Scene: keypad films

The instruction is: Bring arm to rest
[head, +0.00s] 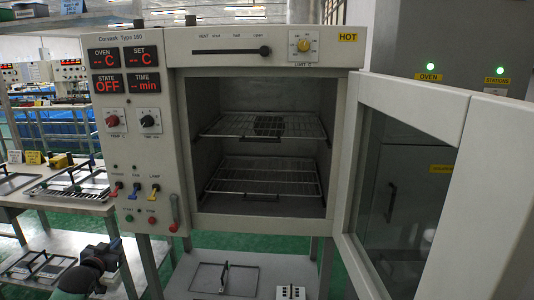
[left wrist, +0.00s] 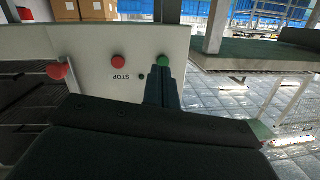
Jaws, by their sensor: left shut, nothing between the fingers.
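My left gripper (head: 112,247) is low at the left in the head view, below the oven's control panel (head: 136,150). In the left wrist view its dark fingers (left wrist: 161,78) are together and empty. Their tips overlap the area just below a green button (left wrist: 163,60); I cannot tell whether they touch it. A red button (left wrist: 118,61) marked STOP, upside down, is beside it. The oven (head: 256,215) stands with its door (head: 431,115) swung open to the right. Its state display (head: 106,84) reads OFF. My right gripper is in neither view.
Two wire racks (head: 265,126) are inside the oven; a dark patterned piece lies on the upper one. A lower shelf (head: 250,262) holds a flat frame with a handle (head: 224,278). Benches with trays (head: 70,182) stand at the left. The open door takes up the right side.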

